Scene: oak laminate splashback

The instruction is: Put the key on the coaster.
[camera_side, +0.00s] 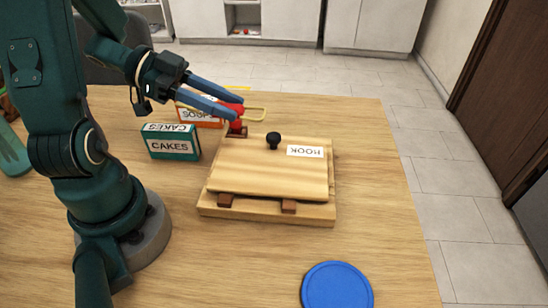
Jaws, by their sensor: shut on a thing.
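The coaster is probably the round blue disc (337,287) lying flat near the front edge of the table. I see no key; the inside of the wooden box (270,208) is hidden under its closed lid (255,177). The lid has a black knob (273,139) and a white label (305,151) reading HOOK upside down. My gripper (240,107) is at the box's far left corner, its blue fingers shut on a red part (236,124) above a brown block. A yellow wire loop (256,113) shows beside it; how they join is unclear.
A teal CAKES carton (171,143) stands left of the box, close to it. An orange-and-white carton (200,116) stands behind, partly under my fingers. A teal object (12,152) is at the left edge. The table between box and disc is clear.

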